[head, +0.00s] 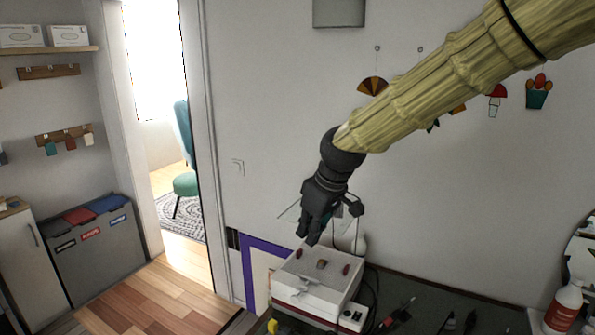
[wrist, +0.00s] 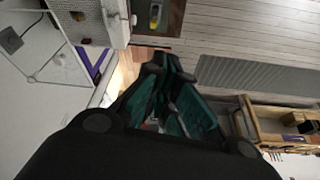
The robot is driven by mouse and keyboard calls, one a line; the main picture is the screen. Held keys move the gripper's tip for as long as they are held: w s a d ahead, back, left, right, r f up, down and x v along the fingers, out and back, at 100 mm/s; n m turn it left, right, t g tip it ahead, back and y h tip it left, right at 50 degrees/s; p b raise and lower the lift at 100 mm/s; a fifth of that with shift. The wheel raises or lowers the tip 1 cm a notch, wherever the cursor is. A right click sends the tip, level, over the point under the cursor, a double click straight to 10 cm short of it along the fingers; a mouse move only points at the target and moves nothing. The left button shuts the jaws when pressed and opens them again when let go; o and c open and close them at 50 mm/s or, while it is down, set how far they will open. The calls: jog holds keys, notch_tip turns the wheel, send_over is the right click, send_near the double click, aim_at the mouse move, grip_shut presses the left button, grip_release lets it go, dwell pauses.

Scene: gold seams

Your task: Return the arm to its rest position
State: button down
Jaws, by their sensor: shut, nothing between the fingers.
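My arm (head: 450,80) reaches in from the upper right in the head view, wrapped in a yellowish sleeve. My gripper (head: 312,238) points down just above a white box (head: 312,290) with small reddish knobs on its top. The gripper looks empty, and I cannot tell whether it touches the box. In the wrist view the fingers of my gripper (wrist: 165,75) are together with nothing between them.
The white box stands on a dark worktop (head: 430,290) with tools and a cable. A white and red bottle (head: 563,308) is at the right. A grey bin unit (head: 95,250) and an open doorway are at the left. Coloured ornaments (head: 538,92) hang on the wall behind my arm.

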jog(key=s+f, duration=0.2)
jog(key=s, duration=0.3)
notch_tip(320, 180, down, 10)
jog(key=w+d+r+m, duration=0.1)
jog(key=w, duration=0.2)
jog(key=s+d+f+m+g+b, duration=0.1)
jog(key=s+d+f+m, duration=0.3)
jog(key=f, duration=0.9)
jog(key=s+d+f+g+b, duration=0.1)
jog(key=s+f+b, duration=0.1)
jog(key=s+f, duration=0.8)
jog(key=s+d+f+m+h+b, duration=0.1)
jog(key=s+d+f, duration=0.3)
jog(key=s+f, duration=0.4)
jog(key=s+d+f+m+h, duration=0.1)
jog(key=s+d+f+m, duration=0.1)
jog(key=s+d+f, duration=0.3)
jog(key=s+d+f+m+h+b, duration=0.1)
jog(key=s+d+f, duration=0.4)
jog(key=s+f, duration=0.6)
jog(key=s+m, duration=0.1)
jog(key=s, duration=0.2)
jog(key=shift+f+g+b, duration=0.15)
jog(key=shift+g+b, duration=0.15)
jog(key=shift+b, duration=0.05)
jog(key=shift+s+a, duration=0.1)
